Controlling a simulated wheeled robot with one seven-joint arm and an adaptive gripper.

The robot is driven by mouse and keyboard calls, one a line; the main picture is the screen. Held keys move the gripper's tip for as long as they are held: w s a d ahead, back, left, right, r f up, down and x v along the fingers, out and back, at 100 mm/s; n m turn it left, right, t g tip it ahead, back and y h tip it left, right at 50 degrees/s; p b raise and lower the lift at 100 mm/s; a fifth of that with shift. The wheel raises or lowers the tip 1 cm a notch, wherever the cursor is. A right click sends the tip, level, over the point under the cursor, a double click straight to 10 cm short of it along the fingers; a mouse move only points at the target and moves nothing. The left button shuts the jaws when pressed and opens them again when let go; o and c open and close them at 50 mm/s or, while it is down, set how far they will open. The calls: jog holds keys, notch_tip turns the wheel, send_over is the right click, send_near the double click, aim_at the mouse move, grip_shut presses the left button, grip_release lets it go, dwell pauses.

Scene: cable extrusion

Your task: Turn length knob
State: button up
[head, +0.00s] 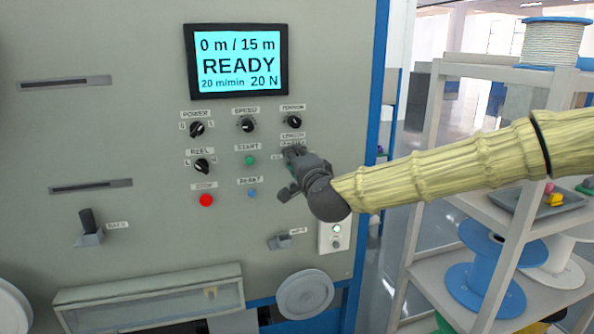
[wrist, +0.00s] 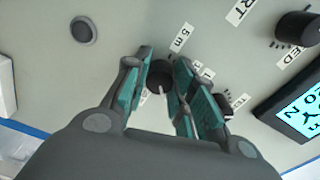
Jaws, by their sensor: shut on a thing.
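The length knob (wrist: 160,75) is a small dark round knob with a light pointer line on the grey panel. In the wrist view it sits between the teal pads of my gripper (wrist: 164,66), which is shut on it. A "5 m" label (wrist: 182,38) shows beside it. In the head view my gripper (head: 292,154) is against the panel just under the LENGTH label (head: 292,136) and hides the knob. The screen (head: 238,60) reads 0 m / 15 m, READY, 20 m/min, 20 N.
The tension knob (head: 292,121) is close above my gripper; the speed knob (head: 246,124), green start button (head: 249,160) and blue reset button (head: 252,193) are to its left. A red button (head: 206,200) is lower left. A shelf (head: 470,190) with spools stands at right.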

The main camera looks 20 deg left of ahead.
jog(key=shift+m+b, duration=3.2)
jog(key=shift+m, duration=1)
jog(key=o, duration=1)
jog(key=shift+o, duration=0.2)
jog(key=shift+d, duration=0.1)
jog(key=v, duration=1.2)
